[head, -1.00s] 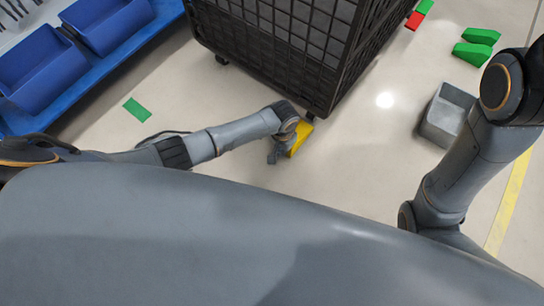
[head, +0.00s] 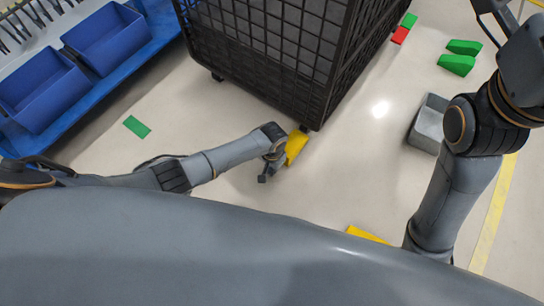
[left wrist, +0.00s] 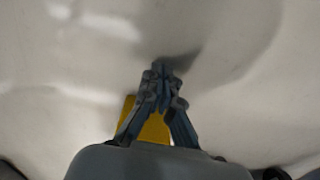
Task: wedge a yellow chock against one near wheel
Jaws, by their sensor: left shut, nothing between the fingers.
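A yellow chock (head: 296,146) lies on the floor at the near corner of the black mesh cage cart (head: 270,45), close by the near wheel (head: 305,128). I cannot tell whether chock and wheel touch. Another near wheel (head: 217,76) shows at the cart's left corner. My left gripper (head: 265,177) is just left of and nearer than the chock, its fingers shut and empty. In the left wrist view the left fingertips (left wrist: 160,66) meet, and the yellow chock (left wrist: 150,122) shows partly hidden behind the fingers. My right arm is at the right; its gripper is out of view.
Another yellow piece (head: 366,234) is partly hidden by my body. A grey block (head: 428,124), green wedges (head: 458,57) and a red piece (head: 400,35) lie to the right. Blue bins (head: 40,85) stand on a blue rack at the left.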

